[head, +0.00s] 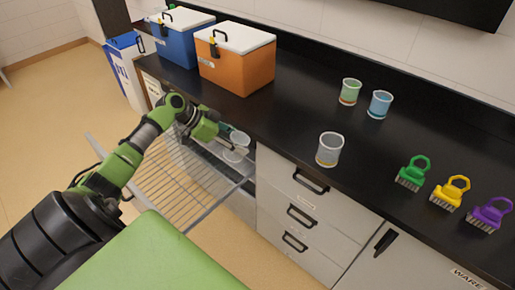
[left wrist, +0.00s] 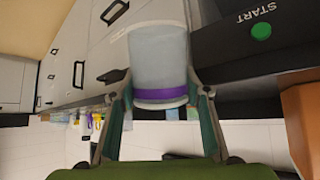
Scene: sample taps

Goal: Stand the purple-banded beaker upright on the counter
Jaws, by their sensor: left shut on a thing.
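The purple-banded beaker (left wrist: 160,60) is clear, with its purple band near the end closest to my palm. My left gripper (left wrist: 163,98) is shut on it, one finger on each side. In the head view my left gripper (head: 229,139) holds the beaker (head: 237,153) low in front of the counter, over the pulled-out wire rack. The wrist picture is inverted, so the banded end appears to point up and the beaker looks upside down. I cannot tell whether it touches the rack. The black counter (head: 285,112) is just beyond and higher. My right gripper is not in view.
A yellow-banded beaker (head: 329,150) stands near the front edge. Green, yellow and purple brushes line the right. An orange cooler (head: 235,65) stands left; bare counter lies between. The wire rack (head: 178,188) sticks out.

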